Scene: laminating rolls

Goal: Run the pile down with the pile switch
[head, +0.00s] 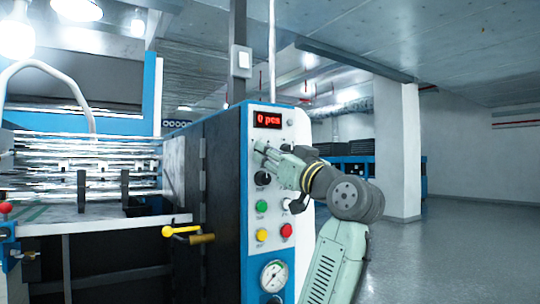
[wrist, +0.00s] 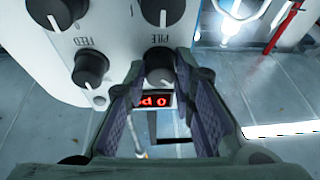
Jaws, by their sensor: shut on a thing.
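The pile switch (wrist: 160,67) is a black rotary knob on the white control panel, with the word PILE beside it in the wrist view. My gripper (wrist: 154,78) has its two fingers on either side of this knob and is shut on it. In the head view my gripper (head: 262,152) reaches the panel from the right, just below the red display (head: 267,119). The switch is hidden behind my gripper in the head view. The pile itself cannot be made out clearly.
Next to the switch is another black knob (wrist: 90,68) near the word FEED. Lower on the panel are a green button (head: 262,206), a yellow button (head: 262,235), a red button (head: 286,230) and a gauge (head: 273,276). Open floor lies to the right.

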